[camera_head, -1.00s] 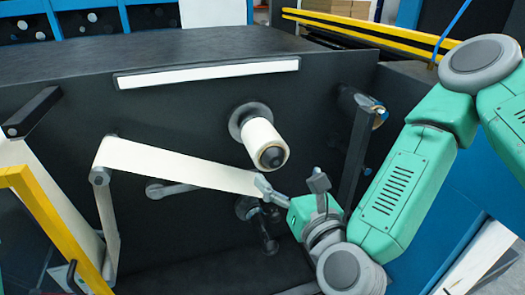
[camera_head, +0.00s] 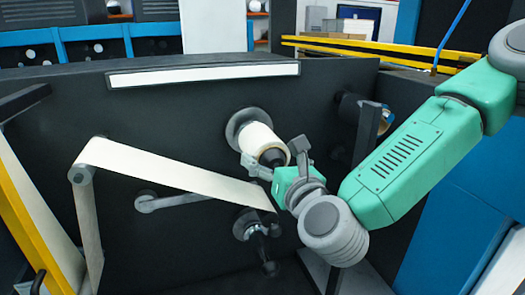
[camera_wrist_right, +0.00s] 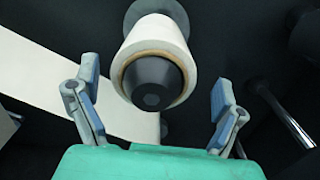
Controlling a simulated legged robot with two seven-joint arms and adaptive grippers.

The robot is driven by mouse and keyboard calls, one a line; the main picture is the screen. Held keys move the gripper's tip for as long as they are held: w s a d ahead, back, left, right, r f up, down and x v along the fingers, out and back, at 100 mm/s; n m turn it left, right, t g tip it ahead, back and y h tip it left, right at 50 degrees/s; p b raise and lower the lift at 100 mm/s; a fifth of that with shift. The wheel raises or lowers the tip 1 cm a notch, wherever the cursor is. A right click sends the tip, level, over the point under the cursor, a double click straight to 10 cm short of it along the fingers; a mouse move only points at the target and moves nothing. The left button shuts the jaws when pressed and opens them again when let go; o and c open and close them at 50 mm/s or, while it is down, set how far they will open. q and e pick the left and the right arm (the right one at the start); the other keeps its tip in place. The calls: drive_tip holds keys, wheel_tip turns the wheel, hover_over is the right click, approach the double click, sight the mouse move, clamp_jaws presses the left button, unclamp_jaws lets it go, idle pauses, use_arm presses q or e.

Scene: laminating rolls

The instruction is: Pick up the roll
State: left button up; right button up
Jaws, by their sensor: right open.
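The white roll (camera_head: 260,141) sits on a dark spindle that stands out from the black machine panel. In the right wrist view the roll (camera_wrist_right: 152,36) shows end-on, with a brown core edge and a dark hub in its middle. My right gripper (camera_head: 277,157) is at the front end of the roll in the head view and partly covers it. In the right wrist view my right gripper (camera_wrist_right: 153,98) is open, one finger on each side of the roll's end, with gaps to both. Nothing is between its fingertips but the hub end beyond. My left gripper is not in view.
A white web (camera_head: 180,172) runs from a roller at the left down towards the lower spindle (camera_head: 250,224). A dark upright post (camera_head: 366,140) stands right of the roll. A yellow frame (camera_head: 30,225) is at the left edge.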

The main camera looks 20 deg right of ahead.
sight(255, 139)
drive_tip(key=w, duration=0.3)
drive_tip(key=w+p, duration=0.1)
drive_tip(key=w, duration=0.1)
drive_tip(key=shift+a, duration=0.35)
drive_tip(key=c, duration=1.5)
